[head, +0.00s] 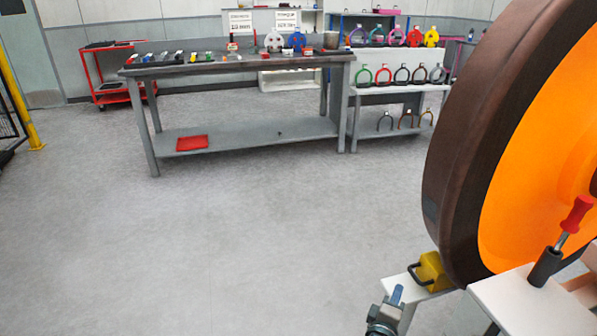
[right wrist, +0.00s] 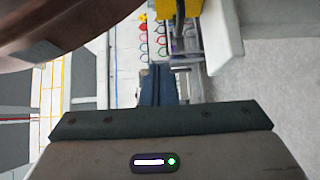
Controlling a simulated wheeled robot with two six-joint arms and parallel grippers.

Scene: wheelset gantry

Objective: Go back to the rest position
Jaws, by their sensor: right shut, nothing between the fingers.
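My right gripper (head: 396,294) shows at the bottom of the head view, just left of the white stand (head: 432,281). Its blue fingers are together and empty. In the right wrist view the shut fingers (right wrist: 158,84) point away from the camera, with nothing between them. A large wheel (head: 455,150) with a dark brown rim and an orange face fills the right of the head view. Its rim also shows at the upper left of the right wrist view (right wrist: 60,25). My left gripper is not in view.
A yellow block with a dark handle (head: 432,270) sits on the stand by the wheel. A red-handled tool (head: 577,215) stands in a black holder (head: 545,267). A grey workbench (head: 240,68) and a rack of coloured shackles (head: 400,88) stand farther back. Open floor (head: 230,240) lies between.

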